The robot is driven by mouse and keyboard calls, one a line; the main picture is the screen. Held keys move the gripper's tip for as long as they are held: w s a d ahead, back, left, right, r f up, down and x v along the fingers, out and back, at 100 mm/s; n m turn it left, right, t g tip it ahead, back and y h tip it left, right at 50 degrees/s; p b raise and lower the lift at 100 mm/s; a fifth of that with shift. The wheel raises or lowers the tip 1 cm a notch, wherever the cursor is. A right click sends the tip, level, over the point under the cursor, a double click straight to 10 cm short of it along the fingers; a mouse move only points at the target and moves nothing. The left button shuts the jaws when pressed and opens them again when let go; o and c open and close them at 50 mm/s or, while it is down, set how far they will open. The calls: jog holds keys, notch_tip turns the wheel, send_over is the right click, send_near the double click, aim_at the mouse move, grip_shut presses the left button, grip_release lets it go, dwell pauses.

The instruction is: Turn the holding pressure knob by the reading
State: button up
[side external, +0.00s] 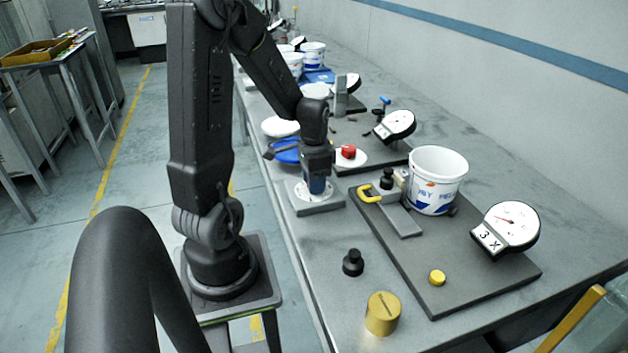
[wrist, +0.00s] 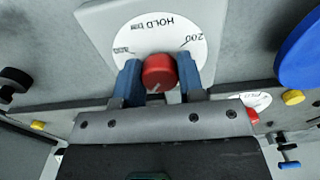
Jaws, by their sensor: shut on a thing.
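The holding pressure knob (wrist: 158,72) is red and sits on a white round dial (wrist: 160,30) marked HOLD, with scale marks on both sides. My gripper (wrist: 159,66) has its two blue fingers on either side of the knob, shut on it. A pale line on the knob's face points to the lower left in the wrist view. In the side view my gripper (side external: 317,188) reaches down onto the dial's grey plate (side external: 322,210), and hides the knob. A round white gauge (side external: 511,222) with a red needle stands on the right board beside a "3 X" label; its exact reading is too small to tell.
A dark board (side external: 470,285) carries a white bucket (side external: 437,180), a yellow-handled clamp (side external: 369,193) and a yellow button (side external: 437,278). A brass cylinder (side external: 382,314) and black knob (side external: 353,262) stand in front. A red knob on a white disc (side external: 348,152) is close behind my gripper.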

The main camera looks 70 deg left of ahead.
jog(key=shift+m, duration=0.8)
jog(key=o, duration=0.9)
jog(key=shift+r, duration=0.1)
notch_tip(320, 180, up, 14)
jog(key=shift+f, duration=0.15)
